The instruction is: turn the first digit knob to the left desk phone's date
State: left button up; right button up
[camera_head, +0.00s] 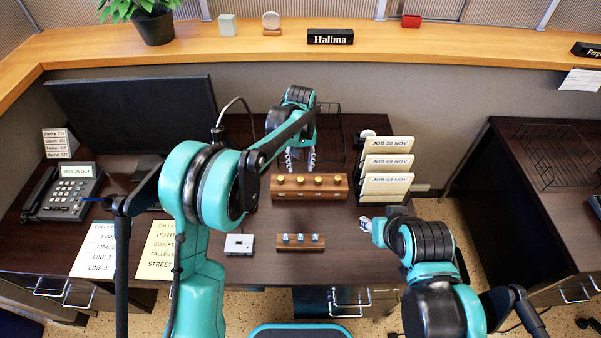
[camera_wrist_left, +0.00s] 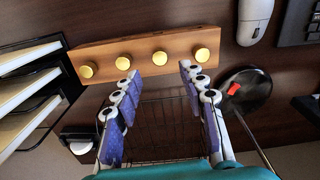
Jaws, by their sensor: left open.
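A wooden block (camera_head: 310,194) with several brass knobs in a row stands mid-desk. Its leftmost knob (camera_head: 281,179) is rightmost in the left wrist view (camera_wrist_left: 202,55). My left gripper (camera_head: 300,160) is open and empty at the block's far side. In the left wrist view its fingertips (camera_wrist_left: 158,72) point toward the block, nearest the second knob from the left in the head view; they appear not to grip it. The left desk phone (camera_head: 65,195) has a display (camera_head: 76,171) that appears to read MON 26 OCT. My right gripper (camera_head: 367,223) is near the desk's front edge; its jaws are unclear.
A smaller wooden block (camera_head: 300,243) with blue-white pieces and a white box (camera_head: 239,245) lie in front. A card rack (camera_head: 386,165) stands right of the knobs. A monitor (camera_head: 135,112) and paper sheets (camera_head: 97,250) are left. A wire tray (camera_head: 330,125) is behind.

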aim_at(300, 178)
pick_arm(q)
jog(key=shift+r, duration=2.75)
jog(key=s+a+r+t, duration=0.4)
jog(key=s+a+r, duration=0.65)
jog(key=s, duration=0.25)
jog(key=s+a+f+t, duration=0.1)
jog(key=s+a+f, duration=0.1)
jog(key=s, duration=0.5)
jog(key=s+a+f+t, duration=0.2)
jog(key=s+a+f, duration=0.1)
jog(key=s+a, duration=0.2)
jog(key=shift+s+a+m, duration=0.15)
jog(key=shift+s+m, duration=0.25)
jog(key=shift+s, duration=0.5)
